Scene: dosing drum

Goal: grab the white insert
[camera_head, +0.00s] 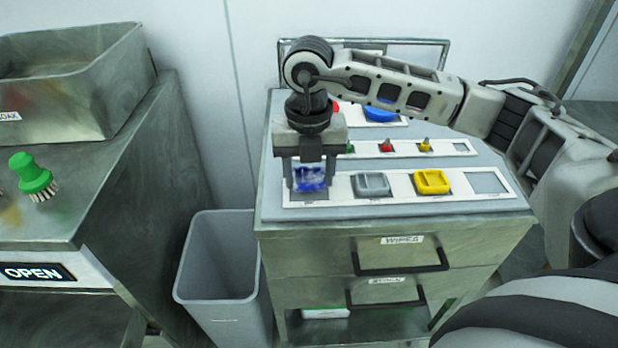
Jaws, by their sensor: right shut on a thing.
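My right gripper (309,172) points down over the leftmost place of the front white strip (400,186) on the grey cabinet top. It is shut on a blue-and-white piece (311,178), which shows between its fingers; I take this to be the white insert, though much of it looks blue. I cannot tell whether the piece touches the strip or is slightly above it. A grey insert (371,185) and a yellow insert (432,182) sit to its right in the same strip. My left gripper is out of view.
The strip's rightmost place (488,182) is empty. Behind are small coloured knobbed pieces (386,146) and a blue piece (380,113), partly hidden by my arm. A grey bin (218,265) stands left; a green brush (33,176) is on the steel bench.

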